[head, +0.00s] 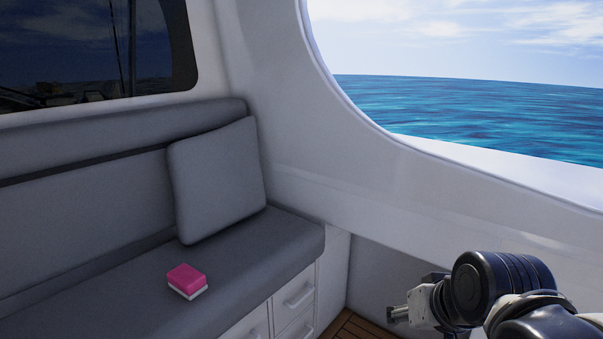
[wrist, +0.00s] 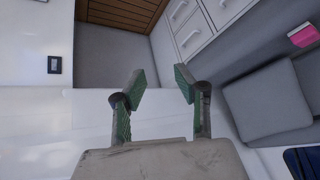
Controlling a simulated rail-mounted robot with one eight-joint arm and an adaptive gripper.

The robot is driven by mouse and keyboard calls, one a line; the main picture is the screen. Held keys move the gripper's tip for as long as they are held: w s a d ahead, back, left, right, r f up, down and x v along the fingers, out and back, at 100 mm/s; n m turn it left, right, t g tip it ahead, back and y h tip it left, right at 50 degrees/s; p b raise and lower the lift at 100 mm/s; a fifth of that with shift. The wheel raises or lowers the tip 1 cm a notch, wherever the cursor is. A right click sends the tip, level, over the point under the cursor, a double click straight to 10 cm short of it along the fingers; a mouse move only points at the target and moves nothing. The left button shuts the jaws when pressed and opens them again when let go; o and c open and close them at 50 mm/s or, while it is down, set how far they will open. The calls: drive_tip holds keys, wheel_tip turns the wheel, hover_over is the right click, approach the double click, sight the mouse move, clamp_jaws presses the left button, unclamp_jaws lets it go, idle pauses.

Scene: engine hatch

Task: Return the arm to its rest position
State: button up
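My gripper shows in the wrist view (wrist: 158,84) with its two green-padded fingers apart and nothing between them. In the head view my arm is at the lower right, folded in front of the white wall, with the gripper end (head: 398,314) pointing left. The gripper is well away from the seat and touches nothing that I can see. The fingers are too small to make out in the head view.
White drawers (head: 295,300) are under the bench. Wooden floor (head: 362,328) shows beside them. A large opening onto the sea is above the wall.

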drive_tip(key=s+d+h+p, duration=0.1)
drive_tip(key=s+d, duration=0.1)
drive_tip(key=s, duration=0.4)
wheel_tip(320, 180, up, 17)
drive_tip(key=p, duration=1.7)
drive_tip(key=shift+w+n, duration=0.3)
drive_tip(key=shift+w, duration=0.05)
drive_tip(key=shift+a+f, duration=0.1)
